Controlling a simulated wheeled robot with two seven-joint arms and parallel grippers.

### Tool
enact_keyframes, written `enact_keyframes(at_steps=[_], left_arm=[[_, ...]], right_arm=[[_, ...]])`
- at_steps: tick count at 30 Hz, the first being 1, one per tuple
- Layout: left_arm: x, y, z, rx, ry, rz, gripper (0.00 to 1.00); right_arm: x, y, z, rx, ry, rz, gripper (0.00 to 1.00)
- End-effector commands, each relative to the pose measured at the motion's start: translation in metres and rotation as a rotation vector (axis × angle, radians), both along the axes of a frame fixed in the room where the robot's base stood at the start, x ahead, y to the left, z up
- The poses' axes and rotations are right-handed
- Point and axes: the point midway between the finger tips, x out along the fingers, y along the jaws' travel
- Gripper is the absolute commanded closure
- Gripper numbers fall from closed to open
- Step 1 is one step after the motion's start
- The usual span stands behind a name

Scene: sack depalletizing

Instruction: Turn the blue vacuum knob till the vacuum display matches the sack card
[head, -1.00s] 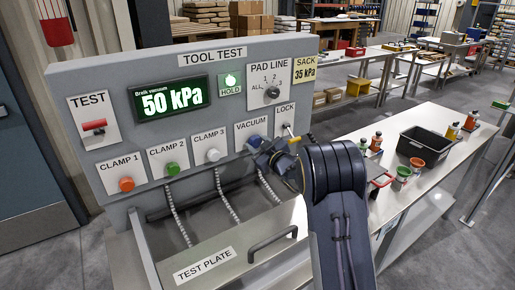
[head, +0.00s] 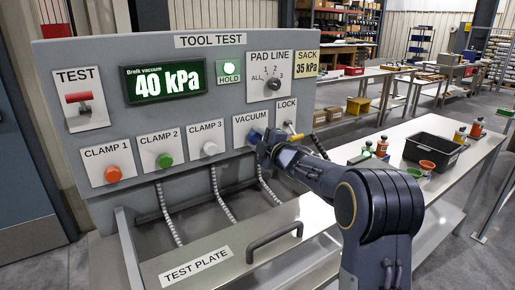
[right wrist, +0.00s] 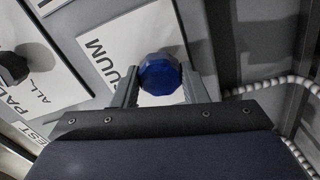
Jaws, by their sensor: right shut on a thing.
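The blue vacuum knob (head: 254,137) sits on the VACUUM plate of the grey tool test panel (head: 60,140). My right gripper (head: 262,143) is shut on it, one finger on each side in the right wrist view, where the blue knob (right wrist: 160,75) shows between the fingers (right wrist: 162,84). The vacuum display (head: 163,81) reads 40 kPa in white on green. The yellow sack card (head: 306,63) reads SACK 35 kPa. My left gripper is in neither view.
Clamp knobs in orange (head: 113,174), green (head: 164,160) and white (head: 210,148) line the panel's left. The LOCK lever (head: 293,136) is close right of my gripper. A test plate with a handle (head: 274,236) lies below. A black bin (head: 432,151) stands on the bench at right.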

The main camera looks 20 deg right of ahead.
Motion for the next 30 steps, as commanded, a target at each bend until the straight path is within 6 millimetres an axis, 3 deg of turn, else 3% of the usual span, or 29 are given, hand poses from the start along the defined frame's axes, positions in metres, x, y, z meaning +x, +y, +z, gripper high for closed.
enact_keyframes(at_steps=[9, 28, 29, 30], left_arm=[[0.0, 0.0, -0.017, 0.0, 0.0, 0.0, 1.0], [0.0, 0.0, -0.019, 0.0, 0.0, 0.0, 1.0], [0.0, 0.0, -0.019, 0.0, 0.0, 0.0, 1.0], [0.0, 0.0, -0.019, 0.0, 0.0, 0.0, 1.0]], right_arm=[[0.0, 0.0, -0.002, -0.151, -0.02, -0.001, 0.83], [0.0, 0.0, -0.001, -0.193, -0.025, 0.0, 0.83], [0.0, 0.0, -0.001, -0.193, -0.025, 0.0, 0.57], [0.0, 0.0, -0.001, -0.193, -0.025, 0.0, 0.51]])
